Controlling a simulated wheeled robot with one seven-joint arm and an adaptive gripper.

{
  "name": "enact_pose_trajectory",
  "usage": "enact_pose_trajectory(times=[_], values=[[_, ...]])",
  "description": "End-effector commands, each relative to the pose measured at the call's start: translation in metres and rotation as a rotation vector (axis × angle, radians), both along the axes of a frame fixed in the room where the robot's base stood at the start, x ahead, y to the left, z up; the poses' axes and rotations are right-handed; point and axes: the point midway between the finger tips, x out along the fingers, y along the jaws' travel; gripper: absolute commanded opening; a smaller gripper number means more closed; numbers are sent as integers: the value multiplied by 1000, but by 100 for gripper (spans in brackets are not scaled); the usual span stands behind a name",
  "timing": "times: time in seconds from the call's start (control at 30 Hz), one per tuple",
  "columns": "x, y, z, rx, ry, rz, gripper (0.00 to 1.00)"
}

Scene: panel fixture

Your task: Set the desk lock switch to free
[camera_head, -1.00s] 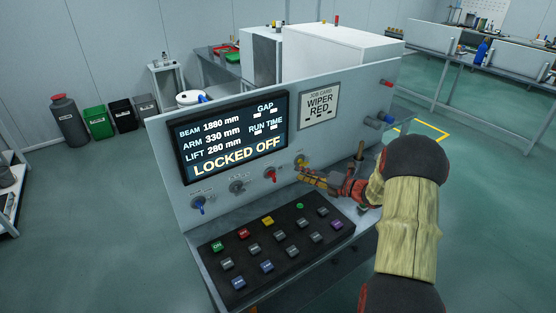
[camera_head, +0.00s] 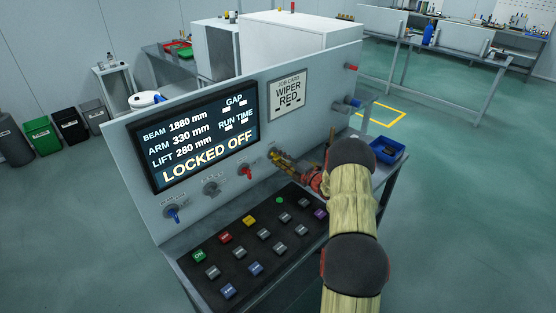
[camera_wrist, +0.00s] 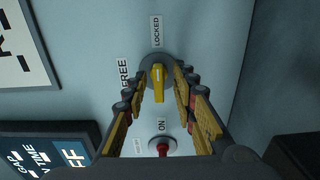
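The desk lock switch (camera_wrist: 157,82) is a yellow knob on a dark round base on the panel, between my fingers in the wrist view. The LOCKED label (camera_wrist: 156,31) is above it and the FREE label (camera_wrist: 124,73) to its left. The knob lies in line with LOCKED. My gripper (camera_wrist: 162,78) is open, with one finger on each side of the knob; I cannot tell if they touch it. In the head view my gripper (camera_head: 277,156) is at the panel and largely hides the switch. The screen (camera_head: 205,137) reads LOCKED OFF.
A red switch (camera_head: 247,172), a grey knob (camera_head: 211,188) and a blue switch (camera_head: 172,213) sit left along the panel. The button board (camera_head: 235,260) lies below. A job card (camera_head: 288,94) is above. A blue tray (camera_head: 387,150) stands beyond my arm.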

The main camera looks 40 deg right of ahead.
Motion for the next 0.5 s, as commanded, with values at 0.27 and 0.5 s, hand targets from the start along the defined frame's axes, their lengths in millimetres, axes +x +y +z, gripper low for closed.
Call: enact_pose_trajectory(times=[0.27, 0.5], values=[[6, 0, 1, -2, -1, 0, 27], [6, 0, 1, -2, -1, 0, 19]])
